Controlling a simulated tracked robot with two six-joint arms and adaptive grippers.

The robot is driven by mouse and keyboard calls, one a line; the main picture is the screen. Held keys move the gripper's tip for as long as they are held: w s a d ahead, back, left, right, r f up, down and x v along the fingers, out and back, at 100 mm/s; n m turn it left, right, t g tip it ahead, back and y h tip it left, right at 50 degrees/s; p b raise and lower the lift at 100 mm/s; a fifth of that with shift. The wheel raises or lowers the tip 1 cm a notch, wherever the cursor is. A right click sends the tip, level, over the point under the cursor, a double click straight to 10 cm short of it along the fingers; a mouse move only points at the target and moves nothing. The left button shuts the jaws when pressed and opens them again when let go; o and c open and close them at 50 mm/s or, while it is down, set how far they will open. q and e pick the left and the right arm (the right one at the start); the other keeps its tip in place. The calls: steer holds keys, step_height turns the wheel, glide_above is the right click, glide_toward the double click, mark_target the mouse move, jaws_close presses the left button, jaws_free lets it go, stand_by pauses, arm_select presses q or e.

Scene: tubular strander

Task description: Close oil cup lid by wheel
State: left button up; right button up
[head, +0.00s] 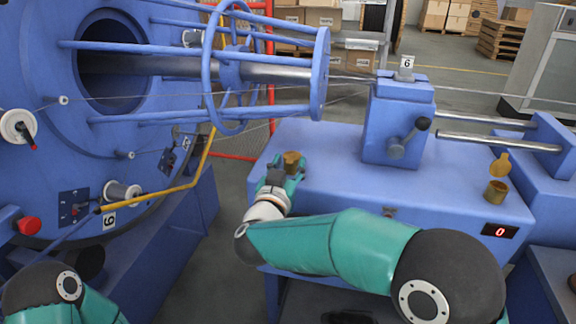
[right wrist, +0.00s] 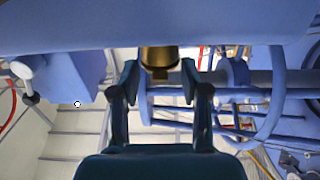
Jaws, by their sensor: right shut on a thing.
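A brass oil cup (head: 291,158) stands on the blue machine bed, at its left end near the blue wheel (head: 319,73). I cannot make out its lid apart from the cup. My right gripper (head: 281,175) is at this cup. In the right wrist view the brass cup (right wrist: 158,58) shows between the two fingers of the right gripper (right wrist: 160,82), which is shut on it. A second brass oil cup (head: 496,192) stands at the right of the bed, with its round lid (head: 501,164) raised open. My left gripper is outside the view.
A blue block (head: 398,125) with a black-knobbed lever (head: 410,133) rises behind the cups. A display (head: 500,231) reading 0 is on the bed's front. A yellow bar (head: 158,190) and spools (head: 122,193) are at left. The bed top between the cups is largely clear.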

steer(key=shift+a+f+b, duration=0.1)
steer(key=shift+f+b, duration=0.3)
steer(key=shift+b, duration=0.35)
steer(key=shift+r, duration=0.15)
steer(key=o, duration=1.1)
steer(key=shift+o, duration=0.2)
steer(key=shift+s, duration=0.1)
steer(key=v, duration=1.2)
steer(key=shift+f, duration=0.35)
